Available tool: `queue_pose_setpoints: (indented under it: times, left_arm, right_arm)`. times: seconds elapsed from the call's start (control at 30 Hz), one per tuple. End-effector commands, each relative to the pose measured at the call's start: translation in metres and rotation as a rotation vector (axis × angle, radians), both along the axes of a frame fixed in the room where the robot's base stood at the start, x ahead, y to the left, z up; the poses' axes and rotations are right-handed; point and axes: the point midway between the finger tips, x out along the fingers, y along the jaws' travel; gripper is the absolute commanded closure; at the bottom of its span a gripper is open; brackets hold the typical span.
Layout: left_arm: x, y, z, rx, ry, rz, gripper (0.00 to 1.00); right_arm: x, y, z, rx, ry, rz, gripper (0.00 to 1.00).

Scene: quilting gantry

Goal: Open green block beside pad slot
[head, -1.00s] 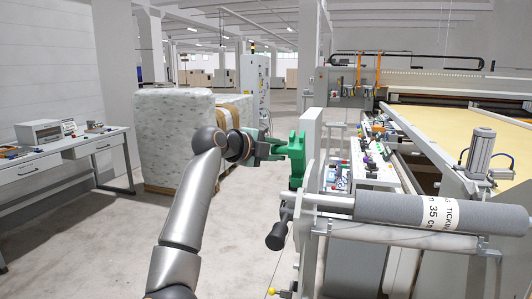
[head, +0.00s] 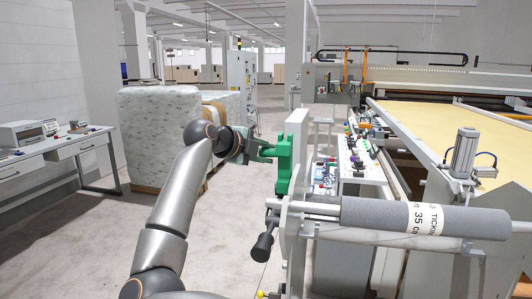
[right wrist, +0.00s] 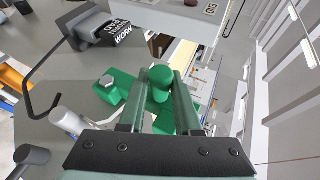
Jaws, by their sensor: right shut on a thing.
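The green block (head: 284,172) sits against the upright end plate of the roll stand in the head view. In the right wrist view its base (right wrist: 108,92) carries a grey hex bolt head, and a round green knob (right wrist: 161,76) stands up from it. My right gripper (head: 270,152) reaches the block from the left. In the wrist view its two fingers (right wrist: 160,88) are shut around the knob, one on each side. The lower part of the block is partly hidden by the fingers. My left gripper is not in view.
A grey roll with a white label (head: 425,217) extends right from the stand. A black-knobbed handle (head: 262,246) sticks out below the block. A control bench (head: 355,170) and a wide yellow bed (head: 450,130) lie beyond. Wrapped stacks (head: 160,135) stand left; the floor between is clear.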

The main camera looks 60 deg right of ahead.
Motion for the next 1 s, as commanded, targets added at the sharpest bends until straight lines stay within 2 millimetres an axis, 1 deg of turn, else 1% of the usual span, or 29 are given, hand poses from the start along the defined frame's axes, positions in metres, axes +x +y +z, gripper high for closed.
queue_pose_setpoints:
  times: [0.1,0.13,0.37,0.6,0.73,0.87,1.0]
  left_arm:
    - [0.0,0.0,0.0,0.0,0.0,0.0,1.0]
    - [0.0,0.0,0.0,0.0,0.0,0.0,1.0]
    - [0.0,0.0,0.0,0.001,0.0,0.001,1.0]
    - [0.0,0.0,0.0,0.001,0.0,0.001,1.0]
    - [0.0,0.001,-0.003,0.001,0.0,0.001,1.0]
    - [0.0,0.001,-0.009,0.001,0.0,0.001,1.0]
    - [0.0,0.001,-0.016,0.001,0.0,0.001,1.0]
  right_arm:
    - [0.001,0.001,-0.001,0.001,0.001,0.003,1.0]
    - [0.001,0.001,-0.001,0.001,0.001,0.003,0.66]
    - [0.001,0.001,-0.001,0.001,0.0,0.001,0.4]
    - [0.0,0.001,-0.001,0.001,0.001,0.0,0.39]
    - [0.002,0.008,0.002,0.001,-0.001,0.002,0.39]
    - [0.006,0.027,0.009,0.001,-0.003,0.004,0.39]
    - [0.011,0.056,0.021,0.0,-0.003,0.005,0.39]
